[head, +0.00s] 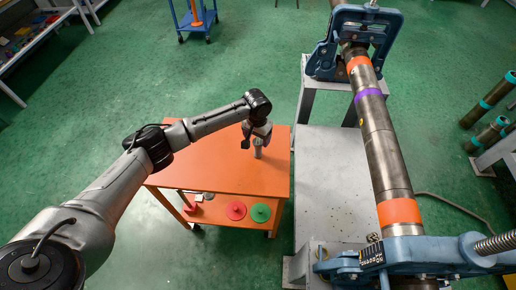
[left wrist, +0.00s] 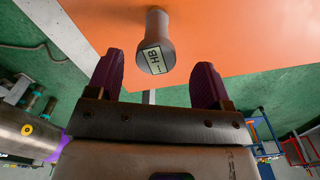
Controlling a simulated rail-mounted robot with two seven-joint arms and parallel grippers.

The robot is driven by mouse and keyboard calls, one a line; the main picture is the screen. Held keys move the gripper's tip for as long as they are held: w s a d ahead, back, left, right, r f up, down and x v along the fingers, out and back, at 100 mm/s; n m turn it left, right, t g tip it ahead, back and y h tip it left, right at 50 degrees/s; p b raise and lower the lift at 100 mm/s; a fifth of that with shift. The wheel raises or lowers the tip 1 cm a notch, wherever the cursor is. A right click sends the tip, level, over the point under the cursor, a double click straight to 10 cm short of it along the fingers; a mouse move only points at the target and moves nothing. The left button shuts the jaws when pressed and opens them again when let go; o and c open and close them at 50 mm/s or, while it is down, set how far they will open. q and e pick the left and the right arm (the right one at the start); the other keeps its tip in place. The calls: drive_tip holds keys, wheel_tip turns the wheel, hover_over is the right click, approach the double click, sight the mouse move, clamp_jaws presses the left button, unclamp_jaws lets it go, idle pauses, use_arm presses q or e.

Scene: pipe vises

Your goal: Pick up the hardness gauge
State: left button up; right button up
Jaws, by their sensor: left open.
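The hardness gauge (head: 258,148) is a small grey cylinder standing upright on the orange table (head: 215,165), near its right edge. In the left wrist view the gauge (left wrist: 155,45) has a wider rounded end with a pale label reading "HB". My left gripper (head: 257,136) is above and close to the gauge in the head view. In the left wrist view its two purple fingers (left wrist: 158,78) are apart, with the gauge beyond the gap between their tips. Nothing is held. My right gripper is in neither view.
A long steel pipe (head: 380,140) with orange and purple bands lies in two blue vises (head: 355,40) on a grey stand right of the table. Red (head: 236,211) and green (head: 260,213) discs lie on the table's lower shelf. The orange tabletop left of the gauge is clear.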

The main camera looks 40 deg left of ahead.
sight(258, 141)
use_arm(q)
drive_tip(key=f, duration=0.1)
drive_tip(key=f+b, duration=0.1)
drive_tip(key=f, duration=0.3)
drive_tip(key=shift+d, duration=0.25)
drive_tip(key=shift+c, duration=0.4)
drive_tip(key=shift+c, duration=0.8)
drive_tip(key=c, duration=0.8)
drive_tip(key=shift+r, duration=0.5)
drive_tip(key=shift+c, duration=0.2)
wheel_tip(258, 141, up, 3)
drive_tip(key=shift+r+p, duration=0.1)
drive_tip(key=shift+p, duration=0.4)
drive_tip(key=d+r+p, duration=0.1)
drive_tip(key=d+r, duration=0.5)
drive_tip(key=d, duration=0.5)
drive_tip(key=shift+d+r+n+p, duration=0.3)
drive_tip(key=shift+r+p, duration=0.1)
